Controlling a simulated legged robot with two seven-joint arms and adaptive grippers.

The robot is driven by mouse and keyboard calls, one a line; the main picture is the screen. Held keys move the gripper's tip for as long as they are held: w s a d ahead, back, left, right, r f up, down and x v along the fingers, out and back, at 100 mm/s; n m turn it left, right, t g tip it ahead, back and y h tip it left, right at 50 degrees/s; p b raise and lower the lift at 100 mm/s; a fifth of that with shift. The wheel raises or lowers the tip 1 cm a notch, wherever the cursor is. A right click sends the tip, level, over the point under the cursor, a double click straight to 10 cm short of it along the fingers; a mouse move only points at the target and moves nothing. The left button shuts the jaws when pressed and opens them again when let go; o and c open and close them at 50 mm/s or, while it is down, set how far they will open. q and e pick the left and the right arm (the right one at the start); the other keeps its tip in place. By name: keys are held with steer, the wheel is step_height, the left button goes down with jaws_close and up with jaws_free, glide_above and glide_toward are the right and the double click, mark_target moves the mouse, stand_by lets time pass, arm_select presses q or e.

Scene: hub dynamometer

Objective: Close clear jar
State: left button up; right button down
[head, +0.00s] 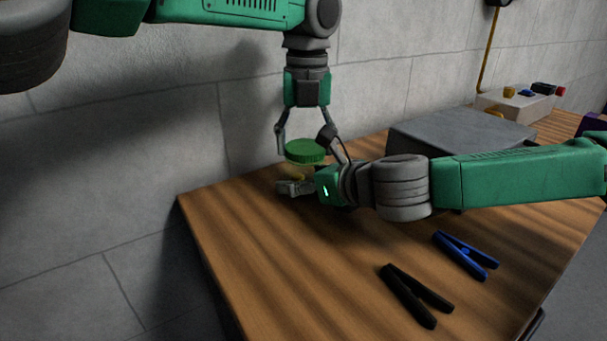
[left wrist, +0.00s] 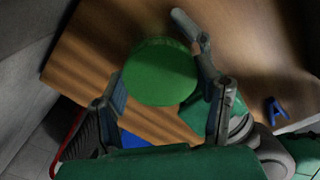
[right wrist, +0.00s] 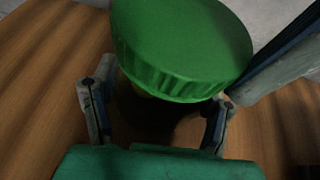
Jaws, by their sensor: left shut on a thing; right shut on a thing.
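A green ribbed lid (head: 305,151) is gripped from above by my left gripper (head: 310,155), whose fingers are on both sides of it. The lid also fills the middle of the left wrist view (left wrist: 160,72). The clear jar (head: 292,171) is directly under the lid, mostly hidden by it and by my right gripper (head: 291,187). My right gripper is shut on the jar from the side, low over the table. In the right wrist view the lid (right wrist: 185,45) overhangs the space between my right fingers. I cannot tell whether lid and jar touch.
A blue clamp (head: 465,257) and a black clamp (head: 415,296) lie on the wooden table (head: 300,265) near its front. A grey block (head: 455,137) stands behind my right arm. A white box (head: 515,106) with small items is farther back. The table's left part is clear.

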arm_select(q)
steer(key=shift+d+m, duration=0.1)
steer(key=shift+m, duration=0.2)
arm_select(e)
steer(key=shift+s+a+f, duration=0.2)
steer(key=shift+s+f, duration=0.1)
arm_select(q)
steer(key=o, duration=1.3)
arm_select(e)
steer(key=shift+w+d, duration=0.1)
arm_select(q)
steer(key=shift+r, duration=2.25)
arm_select(e)
steer(key=shift+w+d, duration=0.15)
arm_select(q)
steer(key=shift+c, duration=0.4)
